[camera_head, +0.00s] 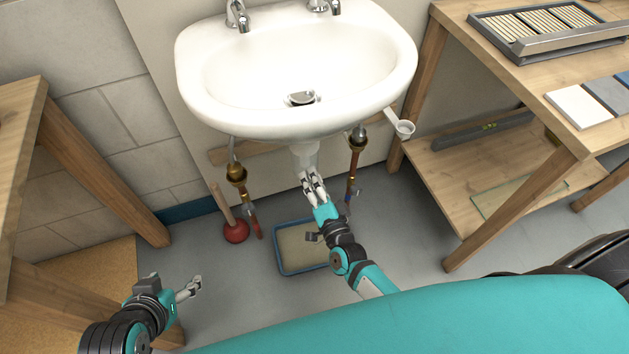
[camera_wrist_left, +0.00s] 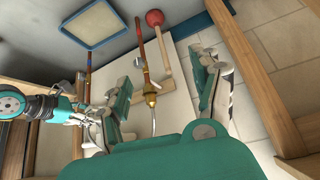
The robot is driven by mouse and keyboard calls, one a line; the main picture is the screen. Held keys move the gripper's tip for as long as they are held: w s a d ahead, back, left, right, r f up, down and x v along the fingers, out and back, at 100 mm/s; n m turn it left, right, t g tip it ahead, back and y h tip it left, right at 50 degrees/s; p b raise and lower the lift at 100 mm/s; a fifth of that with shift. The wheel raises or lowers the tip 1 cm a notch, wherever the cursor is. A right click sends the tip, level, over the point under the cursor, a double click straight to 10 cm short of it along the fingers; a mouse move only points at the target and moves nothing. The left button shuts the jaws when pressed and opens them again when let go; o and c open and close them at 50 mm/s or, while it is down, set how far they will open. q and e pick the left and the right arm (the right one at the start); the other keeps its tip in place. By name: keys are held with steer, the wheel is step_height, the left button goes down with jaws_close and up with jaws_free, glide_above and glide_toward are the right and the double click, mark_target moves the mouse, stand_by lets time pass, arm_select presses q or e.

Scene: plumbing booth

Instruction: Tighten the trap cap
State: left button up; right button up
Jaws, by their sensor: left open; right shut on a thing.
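The white drain trap (camera_head: 304,154) hangs under the middle of the sink (camera_head: 300,75). My right gripper (camera_head: 312,180) is directly below the sink with its fingers closed around the trap's lower part. The trap cap cannot be told apart there, as the fingers cover that spot. My right gripper also shows at the left of the left wrist view (camera_wrist_left: 82,118). My left gripper (camera_head: 192,286) is open and empty, low on the left, well apart from the trap. Its two spread fingers (camera_wrist_left: 168,80) frame the left supply pipe in its own wrist view.
Supply pipes with brass valves (camera_head: 236,174) and (camera_head: 358,142) flank the trap. A red plunger (camera_head: 236,233) stands at the left and a blue-rimmed tray (camera_head: 290,271) lies on the floor below. Wooden benches (camera_head: 95,170) and (camera_head: 500,210) bound both sides.

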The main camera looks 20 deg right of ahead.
arm_select(q)
steer(key=shift+w+d+r+t, duration=0.2)
steer(key=shift+w+r+t, duration=0.1)
steer(key=shift+w, duration=0.25)
steer(key=shift+w+d+r+t, duration=0.15)
steer(key=shift+w+t, duration=0.15)
steer(key=shift+w, duration=0.2)
arm_select(e)
steer(key=shift+m, duration=1.4)
steer(key=shift+d, duration=0.1)
steer(key=o, duration=1.1)
arm_select(q)
steer(key=shift+w+r, duration=0.1)
steer(key=shift+r, duration=0.05)
arm_select(e)
steer(key=shift+o, duration=0.4)
steer(key=s, duration=1.2)
steer(key=shift+d, duration=0.15)
